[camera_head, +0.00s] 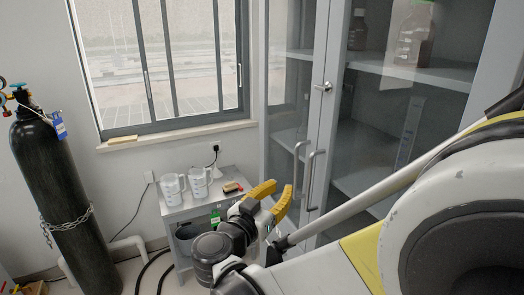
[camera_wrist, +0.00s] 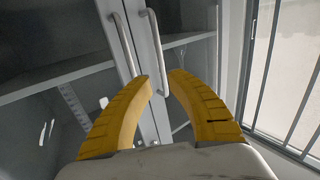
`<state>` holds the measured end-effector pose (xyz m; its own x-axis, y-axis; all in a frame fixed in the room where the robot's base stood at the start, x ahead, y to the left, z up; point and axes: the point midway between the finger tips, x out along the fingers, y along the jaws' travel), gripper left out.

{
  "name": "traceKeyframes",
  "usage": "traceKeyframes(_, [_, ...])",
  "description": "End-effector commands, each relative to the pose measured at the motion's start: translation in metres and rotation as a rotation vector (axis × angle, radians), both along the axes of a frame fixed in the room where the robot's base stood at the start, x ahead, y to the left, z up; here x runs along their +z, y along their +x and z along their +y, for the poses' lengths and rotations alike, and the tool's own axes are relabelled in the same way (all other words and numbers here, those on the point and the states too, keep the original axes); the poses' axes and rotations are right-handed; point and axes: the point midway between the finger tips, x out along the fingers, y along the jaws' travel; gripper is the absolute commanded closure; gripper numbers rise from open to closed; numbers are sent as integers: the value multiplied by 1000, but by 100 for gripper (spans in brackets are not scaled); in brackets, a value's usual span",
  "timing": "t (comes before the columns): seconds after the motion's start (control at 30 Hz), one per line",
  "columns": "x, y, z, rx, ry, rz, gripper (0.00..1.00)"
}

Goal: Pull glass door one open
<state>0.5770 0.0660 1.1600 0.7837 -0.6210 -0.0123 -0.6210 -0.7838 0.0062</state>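A tall grey cabinet has two glass doors side by side, a left one (camera_head: 289,85) and a right one (camera_head: 375,140) in the head view. I cannot tell which is door one. Each has a vertical bar handle, the left handle (camera_head: 298,165) and the right handle (camera_head: 313,180). My gripper (camera_head: 282,187), with yellow fingers, is open in front of the doors, left of the handles. In the wrist view the fingers (camera_wrist: 160,76) are spread, and the end of one handle (camera_wrist: 155,50) shows between the tips; the other handle (camera_wrist: 123,45) is to its left. Both doors look closed.
A small cart (camera_head: 205,200) with two measuring jugs (camera_head: 172,188) stands behind my gripper under the window (camera_head: 160,60). A dark gas cylinder (camera_head: 50,175) is chained at the left. Bottles (camera_head: 413,35) stand on shelves behind the glass. A lock (camera_head: 325,87) sits above the handles.

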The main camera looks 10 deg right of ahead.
Motion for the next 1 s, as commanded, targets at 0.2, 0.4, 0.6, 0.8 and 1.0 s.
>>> traceKeyframes(0.2, [0, 12, -8, -1, 0, -15, 80])
traceKeyframes(0.4, [-1, 44, -33, -2, -1, -14, 80])
traceKeyframes(0.6, [-1, 71, -54, -1, -1, -12, 80])
traceKeyframes(0.8, [0, 84, -64, 1, -1, -12, 80])
traceKeyframes(1.0, [1, 85, -65, 2, -1, -12, 80])
